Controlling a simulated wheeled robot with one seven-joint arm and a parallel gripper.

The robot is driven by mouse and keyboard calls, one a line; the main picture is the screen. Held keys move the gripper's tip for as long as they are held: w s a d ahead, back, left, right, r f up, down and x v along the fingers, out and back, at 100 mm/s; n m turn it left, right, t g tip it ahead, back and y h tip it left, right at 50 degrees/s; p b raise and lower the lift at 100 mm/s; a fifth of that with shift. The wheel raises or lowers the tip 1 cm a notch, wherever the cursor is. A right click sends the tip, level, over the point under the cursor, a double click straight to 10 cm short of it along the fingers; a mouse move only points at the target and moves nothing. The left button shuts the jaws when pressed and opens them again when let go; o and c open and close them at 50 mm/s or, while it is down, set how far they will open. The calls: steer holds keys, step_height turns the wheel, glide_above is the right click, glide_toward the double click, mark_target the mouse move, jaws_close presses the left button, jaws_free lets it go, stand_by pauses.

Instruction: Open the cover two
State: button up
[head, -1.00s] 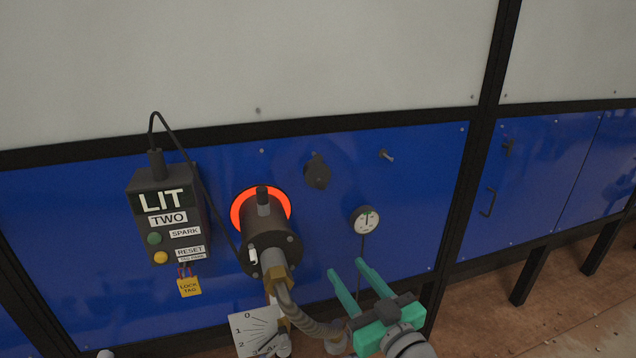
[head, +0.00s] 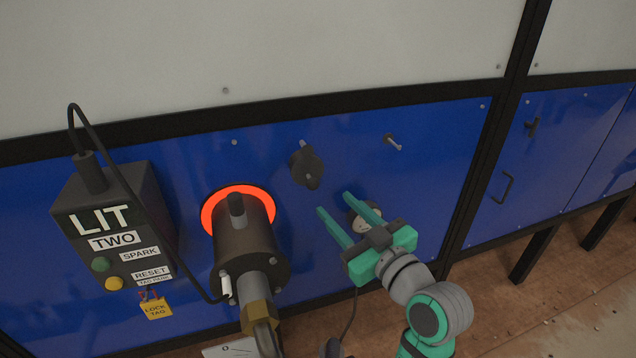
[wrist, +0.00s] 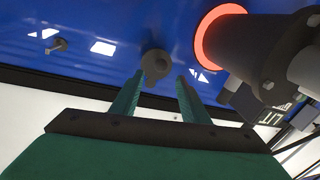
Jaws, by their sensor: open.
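A dark round cover (head: 306,168) with a small tab on top sits on the blue panel, right of the glowing orange burner ring. It also shows in the wrist view (wrist: 156,65), ahead of and between my fingertips. My gripper (head: 332,208) is open and empty, its two green fingers pointing up at the panel, below and a little right of the cover and apart from it. A control box (head: 112,225) reading LIT and TWO is at the left. Whether the cover is fully closed is hard to tell.
The dark burner body (head: 245,250) with a brass fitting and pipe juts out left of my gripper. A gauge (head: 362,215) is partly hidden behind my fingers. The panel between cover and peg is clear.

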mark_target(316, 187)
steer(key=x, duration=0.8)
steer(key=shift+w+a, duration=0.3)
jaws_close()
